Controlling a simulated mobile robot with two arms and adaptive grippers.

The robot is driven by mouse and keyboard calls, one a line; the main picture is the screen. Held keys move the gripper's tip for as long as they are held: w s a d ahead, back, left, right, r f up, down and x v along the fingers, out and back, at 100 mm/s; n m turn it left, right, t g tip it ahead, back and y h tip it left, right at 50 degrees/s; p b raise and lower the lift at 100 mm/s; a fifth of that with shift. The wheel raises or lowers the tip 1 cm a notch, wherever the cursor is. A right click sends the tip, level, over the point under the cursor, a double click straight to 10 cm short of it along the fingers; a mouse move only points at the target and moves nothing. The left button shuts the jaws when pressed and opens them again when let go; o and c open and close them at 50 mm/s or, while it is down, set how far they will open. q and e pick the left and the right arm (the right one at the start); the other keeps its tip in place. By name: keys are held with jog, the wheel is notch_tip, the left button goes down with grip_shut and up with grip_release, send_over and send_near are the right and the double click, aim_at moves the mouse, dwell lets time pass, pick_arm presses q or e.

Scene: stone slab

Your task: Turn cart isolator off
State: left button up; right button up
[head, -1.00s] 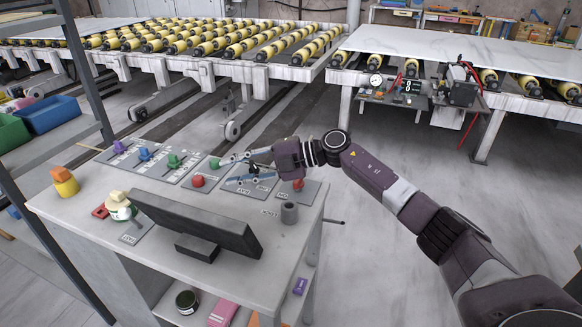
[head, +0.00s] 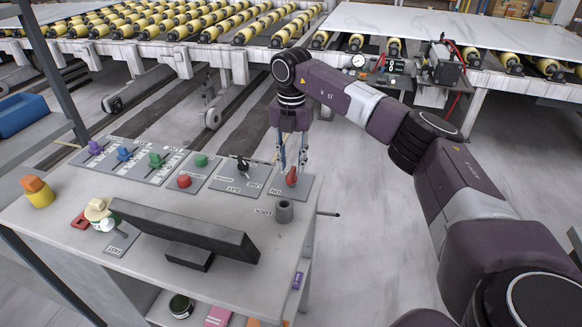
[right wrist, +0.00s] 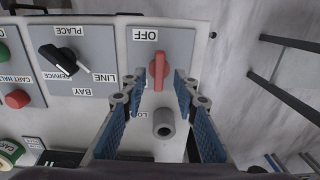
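The cart isolator looks to be the red knob (head: 291,176) on the grey plate at the right end of the console. In the right wrist view the red knob (right wrist: 159,72) has its long grip running up and down, in line with the OFF label (right wrist: 145,35) above it. I cannot tell which end is the pointer. My right gripper (head: 292,163) points down over the knob. In the right wrist view the gripper (right wrist: 160,80) is open, one finger on each side of the knob, with gaps visible. My left gripper is not in view.
A grey cylinder (head: 284,210) stands just in front of the knob. A black selector knob (head: 243,166) and red and green buttons lie to the left. A dark screen (head: 185,230) stands at the console front. Roller conveyors run behind, with open floor between.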

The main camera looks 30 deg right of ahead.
aim_at(291, 175)
jog(key=shift+f, duration=1.4)
grip_shut()
